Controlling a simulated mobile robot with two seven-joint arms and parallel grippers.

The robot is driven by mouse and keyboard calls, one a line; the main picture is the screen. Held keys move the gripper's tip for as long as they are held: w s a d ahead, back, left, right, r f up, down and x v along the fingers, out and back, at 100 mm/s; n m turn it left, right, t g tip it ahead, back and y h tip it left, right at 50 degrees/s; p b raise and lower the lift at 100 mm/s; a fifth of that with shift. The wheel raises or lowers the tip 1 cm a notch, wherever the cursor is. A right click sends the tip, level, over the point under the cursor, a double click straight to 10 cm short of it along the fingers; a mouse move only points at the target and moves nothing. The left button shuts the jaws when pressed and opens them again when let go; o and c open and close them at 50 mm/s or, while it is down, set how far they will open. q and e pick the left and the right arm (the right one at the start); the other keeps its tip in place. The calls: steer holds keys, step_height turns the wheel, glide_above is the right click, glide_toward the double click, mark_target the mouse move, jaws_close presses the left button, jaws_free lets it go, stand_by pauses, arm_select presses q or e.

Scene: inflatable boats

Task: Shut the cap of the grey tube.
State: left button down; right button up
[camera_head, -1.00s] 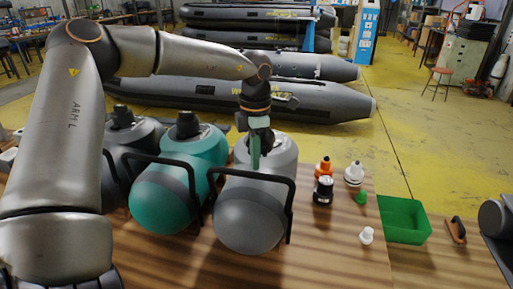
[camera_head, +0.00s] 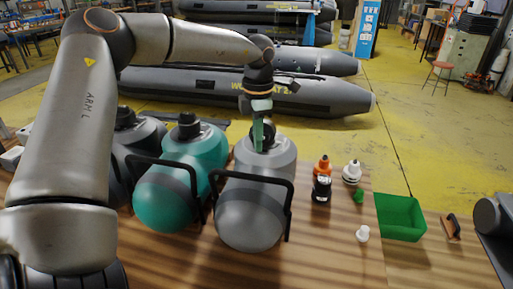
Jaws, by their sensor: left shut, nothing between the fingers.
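The grey tube (camera_head: 250,218) is the rightmost of three fat tubes on the wooden table, with a black handle loop in front of it. Its black valve and cap (camera_head: 268,138) sit on top towards the back. My left gripper (camera_head: 258,148) points down at this valve, its greenish fingers together and empty. The fingers cover part of the valve, so I cannot tell whether the cap is open or whether they touch it. My right gripper is not in view.
A teal tube (camera_head: 170,205) and a dark tube (camera_head: 128,145) stand to the left. Right of the grey tube are an orange-and-black bottle (camera_head: 321,188), white bottle (camera_head: 351,173), small white piece (camera_head: 362,234), green bin (camera_head: 400,218) and brush (camera_head: 452,227).

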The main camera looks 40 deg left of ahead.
arm_select(q)
steer(key=shift+w+a+r, duration=0.15)
steer(key=shift+w+a, duration=0.05)
steer(key=shift+w, duration=0.15)
steer(key=shift+w+a+r+p, duration=0.2)
steer(key=shift+w+r+p, duration=0.2)
steer(key=shift+p, duration=0.25)
steer(key=shift+w+a+r+p, duration=0.25)
steer(key=shift+w+p, duration=0.25)
steer(key=shift+w+a+r+p, duration=0.2)
steer(key=shift+w+a+p, duration=0.05)
steer(key=shift+w+p, duration=0.2)
steer(key=shift+w+a+p, duration=0.2)
steer(key=shift+w+a, duration=0.1)
steer(key=shift+w, duration=0.25)
steer(key=shift+w+a+p, duration=0.2)
steer(key=shift+w+a, duration=0.05)
steer(key=shift+w, duration=0.25)
steer(key=shift+w+a+f, duration=0.1)
steer(key=shift+w+a, duration=0.2)
steer(key=shift+w, duration=0.2)
steer(key=shift+w+a+f, duration=0.1)
steer(key=shift+w+a, duration=0.15)
steer(key=shift+w, duration=0.2)
steer(key=shift+w+a, duration=0.15)
